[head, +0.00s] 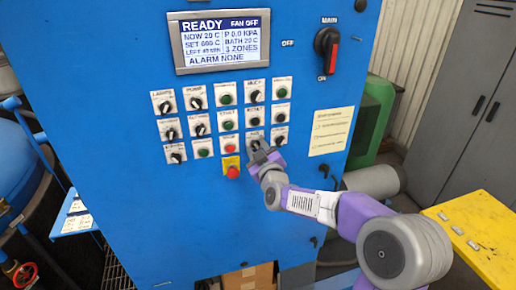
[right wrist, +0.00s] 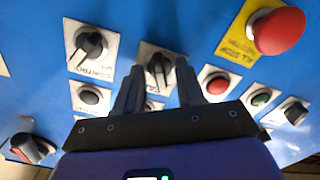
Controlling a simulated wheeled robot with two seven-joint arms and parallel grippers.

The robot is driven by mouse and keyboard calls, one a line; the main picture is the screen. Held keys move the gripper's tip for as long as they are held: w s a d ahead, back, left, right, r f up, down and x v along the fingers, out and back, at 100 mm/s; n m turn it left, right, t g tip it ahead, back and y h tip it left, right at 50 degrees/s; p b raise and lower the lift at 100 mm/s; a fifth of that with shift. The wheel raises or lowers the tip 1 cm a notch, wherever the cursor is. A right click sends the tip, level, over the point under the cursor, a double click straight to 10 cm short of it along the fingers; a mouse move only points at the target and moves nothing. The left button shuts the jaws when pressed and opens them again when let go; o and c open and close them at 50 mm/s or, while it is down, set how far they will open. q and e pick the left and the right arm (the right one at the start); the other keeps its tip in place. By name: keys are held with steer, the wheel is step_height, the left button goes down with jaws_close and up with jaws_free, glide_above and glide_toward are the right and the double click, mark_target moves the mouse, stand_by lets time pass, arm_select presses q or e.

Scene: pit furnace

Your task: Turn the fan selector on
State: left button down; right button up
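The blue control panel (head: 150,225) has a grid of buttons and black rotary selectors on white plates. The fan selector (head: 254,137) sits in the lower right part of the grid, partly hidden by my right gripper (head: 262,153). In the right wrist view, the fan selector's black knob (right wrist: 158,68) lies between the two fingertips of my right gripper (right wrist: 160,70). The fingers are apart, one on each side of the knob; I cannot tell whether they touch it. The display (head: 220,40) reads READY and FAN OFF. My left gripper is not in view.
A red all-stop button (head: 232,172) on a yellow plate is close to my right gripper; it also shows in the right wrist view (right wrist: 279,30). A contrast selector (right wrist: 88,46) is beside the fan knob. A main switch (head: 327,50) is at upper right.

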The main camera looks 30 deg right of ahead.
jaws_close()
stand_by(0.4)
